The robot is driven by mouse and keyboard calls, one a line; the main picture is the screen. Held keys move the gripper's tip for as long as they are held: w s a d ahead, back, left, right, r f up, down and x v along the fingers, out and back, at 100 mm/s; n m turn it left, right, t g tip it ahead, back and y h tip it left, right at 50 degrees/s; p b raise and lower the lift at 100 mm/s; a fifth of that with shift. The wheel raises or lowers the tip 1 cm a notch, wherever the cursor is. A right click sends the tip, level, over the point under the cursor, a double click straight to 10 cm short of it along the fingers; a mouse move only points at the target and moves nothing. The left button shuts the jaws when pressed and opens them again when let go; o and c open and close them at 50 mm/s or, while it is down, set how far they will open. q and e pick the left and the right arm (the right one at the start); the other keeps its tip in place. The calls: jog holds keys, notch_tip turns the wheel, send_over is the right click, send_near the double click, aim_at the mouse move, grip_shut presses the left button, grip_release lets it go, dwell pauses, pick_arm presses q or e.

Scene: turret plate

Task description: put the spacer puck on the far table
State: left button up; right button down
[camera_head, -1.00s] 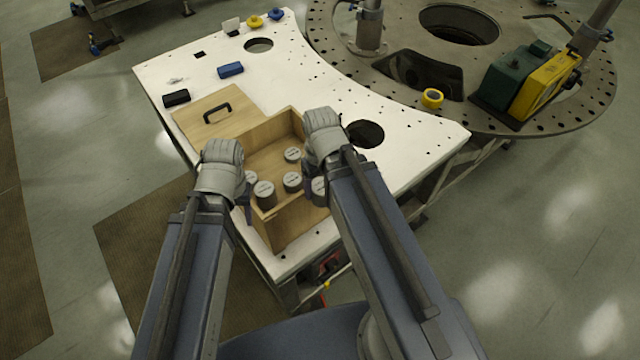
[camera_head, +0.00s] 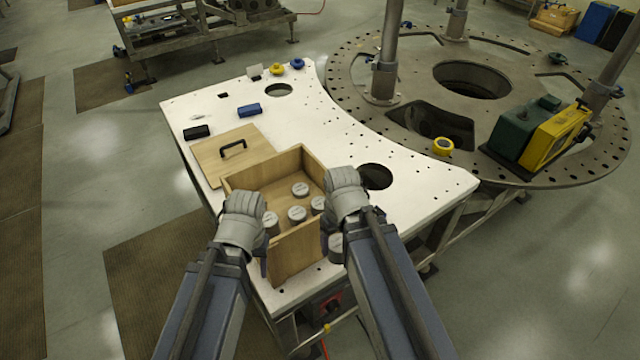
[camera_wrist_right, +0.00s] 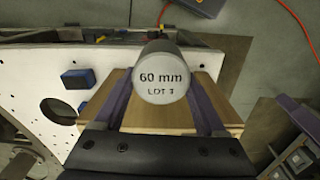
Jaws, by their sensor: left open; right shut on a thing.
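My right gripper (camera_head: 333,236) is shut on a grey cylindrical spacer puck (camera_head: 336,250), held just right of the wooden box (camera_head: 297,252). In the right wrist view the puck (camera_wrist_right: 163,82) sits between the purple fingers, its pale face reading "60 mm LOT 3". My left gripper (camera_head: 262,262) is open and empty at the box's left side; its fingertips are partly hidden. Several similar pucks (camera_head: 297,214) stand in the box. A table (camera_head: 215,32) stands across the floor at the back left, with items on it.
The white plate table (camera_head: 330,120) carries the box, a wooden lid (camera_head: 233,153) with a black handle, and blue (camera_head: 249,110) and black (camera_head: 197,132) blocks. A round metal turret plate (camera_head: 400,100) with posts stands right. Open floor (camera_head: 130,60) lies left.

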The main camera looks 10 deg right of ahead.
notch_tip(320, 180, down, 22)
jog(key=b, duration=2)
jog(key=shift+r, duration=0.15)
